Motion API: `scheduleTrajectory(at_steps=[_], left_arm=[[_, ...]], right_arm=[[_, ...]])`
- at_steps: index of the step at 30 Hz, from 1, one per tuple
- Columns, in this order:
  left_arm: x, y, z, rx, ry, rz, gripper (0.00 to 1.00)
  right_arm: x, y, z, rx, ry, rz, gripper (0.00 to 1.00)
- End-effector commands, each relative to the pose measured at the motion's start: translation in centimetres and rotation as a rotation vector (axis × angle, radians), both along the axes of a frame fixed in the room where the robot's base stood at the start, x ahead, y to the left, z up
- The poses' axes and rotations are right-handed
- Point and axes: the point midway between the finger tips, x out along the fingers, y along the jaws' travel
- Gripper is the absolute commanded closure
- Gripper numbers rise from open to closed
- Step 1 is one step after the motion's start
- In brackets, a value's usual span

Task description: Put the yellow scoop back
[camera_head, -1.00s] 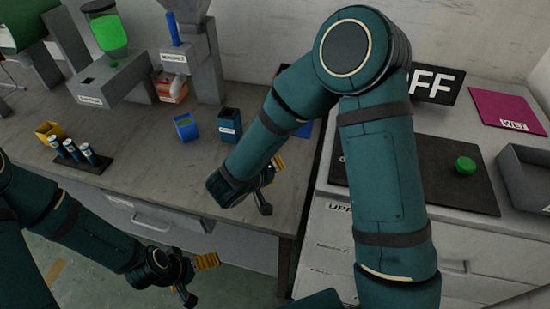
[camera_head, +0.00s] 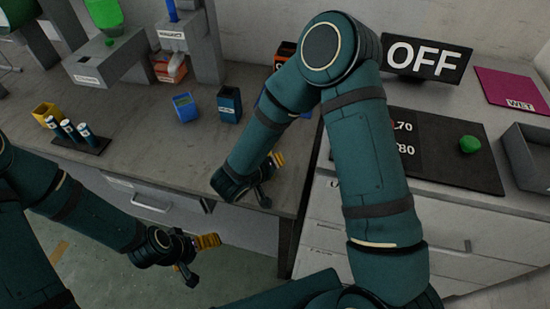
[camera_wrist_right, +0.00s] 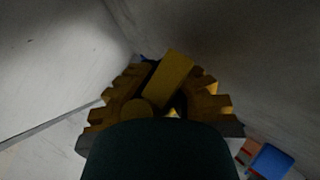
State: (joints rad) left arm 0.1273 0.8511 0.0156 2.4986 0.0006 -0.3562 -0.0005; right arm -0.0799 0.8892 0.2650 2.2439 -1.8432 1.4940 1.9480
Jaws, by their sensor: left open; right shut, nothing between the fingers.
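A small yellow open-topped container (camera_head: 45,113), the only yellow object I can make out as the scoop, stands at the left of the grey workbench. My left gripper (camera_head: 199,257) is open and empty, low in front of the bench edge, well to the right of and below the yellow container. My right gripper (camera_head: 268,176) is over the bench's front right corner, partly hidden by its own wrist.
A rack of dark vials (camera_head: 80,138) stands close beside the yellow container. A blue container (camera_head: 185,107) and a dark blue one (camera_head: 229,104) stand mid-bench, grey machines behind. At right are an OFF sign (camera_head: 428,60), a black mat with a green lump (camera_head: 470,145) and a grey tray (camera_head: 528,155).

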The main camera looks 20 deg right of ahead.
Motion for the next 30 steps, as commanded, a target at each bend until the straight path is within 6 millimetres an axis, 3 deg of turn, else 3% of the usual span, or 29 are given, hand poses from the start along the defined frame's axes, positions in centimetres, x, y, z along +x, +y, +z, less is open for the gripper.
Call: scheduleTrajectory(at_steps=[21, 23, 24, 25, 30], left_arm=[[0.0, 0.01, -0.5, 0.0, 0.0, 0.0, 0.0], [0.0, 0.01, -0.41, 0.0, 0.0, 0.0, 0.0], [0.0, 0.0, -0.4, 0.0, 0.0, 0.0, 0.0], [0.0, 0.0, -0.4, 0.0, 0.0, 0.0, 0.0], [-0.01, -0.01, -0.42, 0.0, 0.0, 0.0, 0.0]], right_arm=[[0.01, -0.01, -0.6, 0.0, 0.0, 0.0, 1.0], [0.01, -0.01, -0.53, 0.0, 0.0, 0.0, 0.81], [0.01, 0.02, -0.54, 0.001, 0.0, 0.001, 0.67], [0.01, 0.03, -0.56, 0.002, 0.0, 0.001, 0.61], [-0.01, 0.16, -0.68, 0.005, 0.003, 0.004, 0.61]])
